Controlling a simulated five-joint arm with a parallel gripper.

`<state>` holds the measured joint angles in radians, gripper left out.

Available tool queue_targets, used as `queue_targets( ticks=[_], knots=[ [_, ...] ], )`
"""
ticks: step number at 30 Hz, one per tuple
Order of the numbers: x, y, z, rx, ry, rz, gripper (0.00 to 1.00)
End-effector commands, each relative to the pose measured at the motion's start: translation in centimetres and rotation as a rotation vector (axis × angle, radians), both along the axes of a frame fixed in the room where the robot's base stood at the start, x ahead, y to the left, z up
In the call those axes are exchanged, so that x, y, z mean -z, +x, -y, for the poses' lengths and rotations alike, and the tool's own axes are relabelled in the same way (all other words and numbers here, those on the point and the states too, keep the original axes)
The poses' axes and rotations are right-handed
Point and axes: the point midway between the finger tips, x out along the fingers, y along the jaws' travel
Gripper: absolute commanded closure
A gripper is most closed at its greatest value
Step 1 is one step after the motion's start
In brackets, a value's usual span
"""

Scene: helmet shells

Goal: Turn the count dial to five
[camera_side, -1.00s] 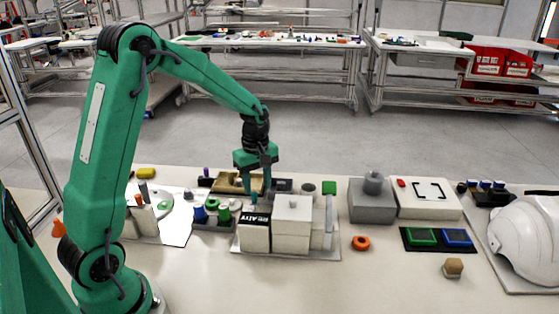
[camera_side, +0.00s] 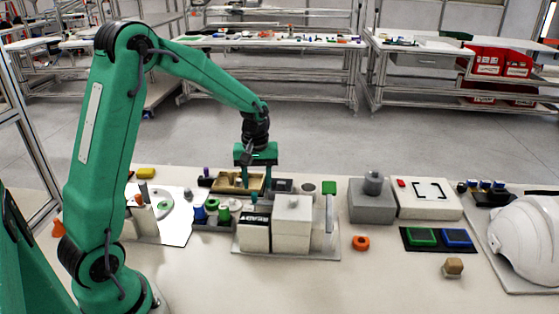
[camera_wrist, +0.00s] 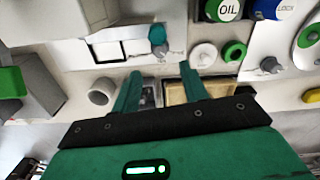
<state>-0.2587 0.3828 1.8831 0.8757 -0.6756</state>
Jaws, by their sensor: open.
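My gripper (camera_side: 256,186) is open and points down behind the light boxes in the side view. It shows from above in the wrist view (camera_wrist: 160,72), its two green fingers apart with nothing held between them. A small teal knob (camera_side: 254,197) stands just below the fingertips in the side view. The wrist view shows that teal knob (camera_wrist: 157,33) with a grey piece beside it, beyond the fingertips and apart from them. I cannot tell for sure whether this is the count dial; no number scale is readable.
A dark block with blue and green cylinders (camera_side: 213,216) stands left of the light box (camera_side: 292,226). A wooden tray (camera_side: 226,184) and a grey cup (camera_side: 308,188) are close to the gripper. A grey box (camera_side: 370,206) and white helmet shell (camera_side: 528,236) stand right.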

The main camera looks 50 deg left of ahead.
Motion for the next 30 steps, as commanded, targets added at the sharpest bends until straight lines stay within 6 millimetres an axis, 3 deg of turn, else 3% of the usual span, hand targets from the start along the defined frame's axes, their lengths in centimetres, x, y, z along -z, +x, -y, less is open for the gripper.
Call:
queue_targets(
  ticks=[11,30],
  knots=[
    [0.9,0.0,0.0,0.004,-0.001,-0.002,0.56],
    [7.4,0.0,0.0,0.003,0.0,-0.001,0.56]
  ],
)
